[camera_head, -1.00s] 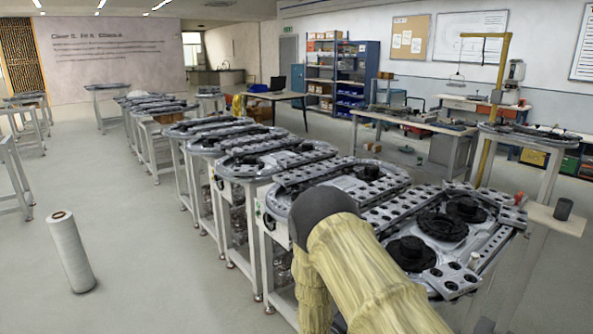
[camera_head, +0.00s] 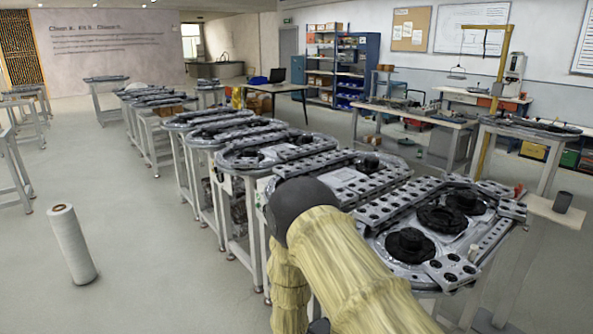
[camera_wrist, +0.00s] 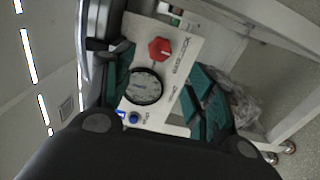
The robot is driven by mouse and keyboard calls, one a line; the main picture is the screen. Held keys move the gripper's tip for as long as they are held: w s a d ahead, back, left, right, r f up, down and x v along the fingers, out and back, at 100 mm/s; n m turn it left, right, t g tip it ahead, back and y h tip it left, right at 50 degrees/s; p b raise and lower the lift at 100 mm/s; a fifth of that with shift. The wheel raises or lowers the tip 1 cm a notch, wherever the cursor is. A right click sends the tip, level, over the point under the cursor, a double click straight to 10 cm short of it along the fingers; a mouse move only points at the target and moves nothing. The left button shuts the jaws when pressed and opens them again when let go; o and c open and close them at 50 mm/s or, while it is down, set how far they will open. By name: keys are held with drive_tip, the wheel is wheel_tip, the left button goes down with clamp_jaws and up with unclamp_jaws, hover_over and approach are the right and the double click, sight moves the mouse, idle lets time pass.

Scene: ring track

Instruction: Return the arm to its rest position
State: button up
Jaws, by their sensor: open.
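My arm, in a pale yellow cover with a dark round joint, reaches in from the bottom of the head view beside the front ring-track table (camera_head: 400,208). My gripper is hidden in that view. In the wrist view my gripper (camera_wrist: 160,78) is open, its two green-padded fingers apart with nothing between them. Beyond the fingers is a white control panel (camera_wrist: 184,50) with a red knob (camera_wrist: 160,49), a round gauge (camera_wrist: 143,87) and a blue button (camera_wrist: 134,118). How far the panel is from the fingertips I cannot tell.
Several ring-track tables stand in a row leading back. A white roll (camera_head: 72,244) stands on the floor at left, with open floor around it. A dark cup (camera_head: 563,202) stands on a small shelf (camera_head: 553,213) at right. A table leg (camera_wrist: 292,118) shows in the wrist view.

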drive_tip(key=w+d+m+p, duration=0.5)
drive_tip(key=d+m+p, duration=0.1)
drive_tip(key=m, duration=1)
drive_tip(key=shift+d+r+m+p, duration=0.3)
drive_tip(key=shift+d+m+p, duration=0.1)
drive_tip(key=shift+d, duration=0.15)
idle(1.4)
drive_tip(key=shift+w, duration=0.1)
idle(0.4)
